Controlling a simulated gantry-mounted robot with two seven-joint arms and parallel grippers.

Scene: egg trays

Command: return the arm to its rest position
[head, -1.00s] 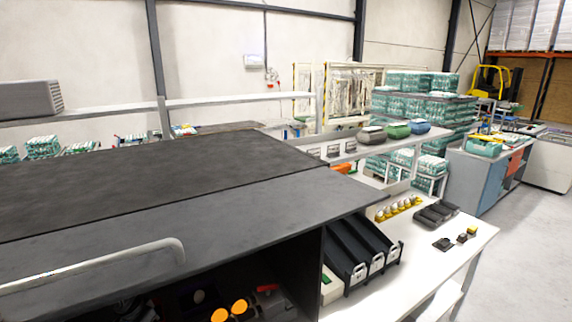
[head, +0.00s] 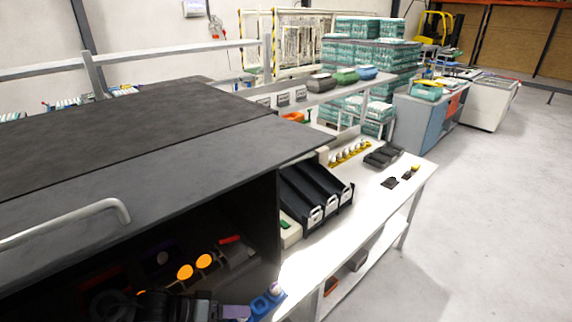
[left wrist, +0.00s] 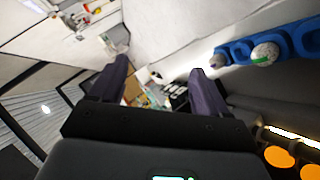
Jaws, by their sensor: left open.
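My left gripper (head: 236,311) is at the bottom edge of the head view, below the dark top, with a purple finger showing. In the left wrist view my left gripper (left wrist: 158,76) has its two purple fingers spread wide with nothing between them. A blue egg tray (left wrist: 300,36) with white speckled eggs (left wrist: 265,54) is beside the right finger, apart from it. A blue piece, seemingly the same tray (head: 262,305), shows just right of the gripper in the head view. My right gripper is not in view.
A dark cabinet top (head: 150,160) overhangs the gripper's area. Two orange discs (head: 204,261) glow inside. To the right, black sloped bins (head: 316,193) stand on a white table (head: 375,200) with a row of eggs (head: 350,152) and dark trays (head: 384,156). Open floor lies further right.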

